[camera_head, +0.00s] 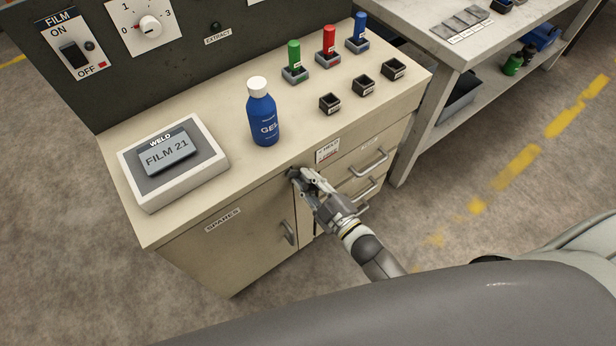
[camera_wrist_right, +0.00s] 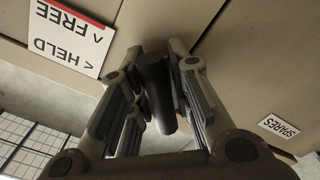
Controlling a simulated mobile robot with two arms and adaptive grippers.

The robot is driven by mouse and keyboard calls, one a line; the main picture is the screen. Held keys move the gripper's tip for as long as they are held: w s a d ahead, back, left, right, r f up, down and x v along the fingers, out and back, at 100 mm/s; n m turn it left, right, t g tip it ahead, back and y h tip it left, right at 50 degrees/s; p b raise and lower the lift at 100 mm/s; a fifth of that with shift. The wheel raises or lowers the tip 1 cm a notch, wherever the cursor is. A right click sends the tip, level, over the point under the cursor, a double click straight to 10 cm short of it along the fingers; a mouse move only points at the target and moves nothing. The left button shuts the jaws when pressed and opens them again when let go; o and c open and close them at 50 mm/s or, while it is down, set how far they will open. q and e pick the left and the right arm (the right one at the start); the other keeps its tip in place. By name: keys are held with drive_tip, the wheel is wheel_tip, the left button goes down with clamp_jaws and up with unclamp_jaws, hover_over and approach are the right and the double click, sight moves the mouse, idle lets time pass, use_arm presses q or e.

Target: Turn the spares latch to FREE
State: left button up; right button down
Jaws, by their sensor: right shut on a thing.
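The spares latch (camera_wrist_right: 156,92) is a dark, rounded bar on the front of the cream cabinet. In the wrist view it lies between the two fingers of my right gripper (camera_wrist_right: 158,62), which is shut on it. In the head view the same gripper (camera_head: 300,178) is at the cabinet front just below the top edge, and the fingers mostly hide the latch. A white label with HELD and FREE arrows (camera_wrist_right: 72,38) is beside it, upside down in the wrist view; it also shows in the head view (camera_head: 328,150). I cannot tell which mark the latch points to. My left gripper is not in view.
The SPARES door (camera_head: 222,221) has a grey handle (camera_head: 288,233) left of my gripper. Drawers with handles (camera_head: 370,165) are to the right. On the top stand a blue bottle (camera_head: 263,118), a weld display (camera_head: 172,160) and several coloured pieces and dark sockets.

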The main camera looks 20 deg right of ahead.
drive_tip(key=m+p, duration=0.1)
drive_tip(key=m, duration=0.4)
drive_tip(key=shift+m+p, duration=0.65)
drive_tip(key=shift+m, duration=1.95)
drive_tip(key=c, duration=1.4)
unclamp_jaws()
drive_tip(key=shift+s, duration=0.1)
drive_tip(key=shift+s+d, duration=0.1)
drive_tip(key=shift+s, duration=0.2)
drive_tip(key=v, duration=1.1)
drive_tip(key=shift+s+r, duration=0.1)
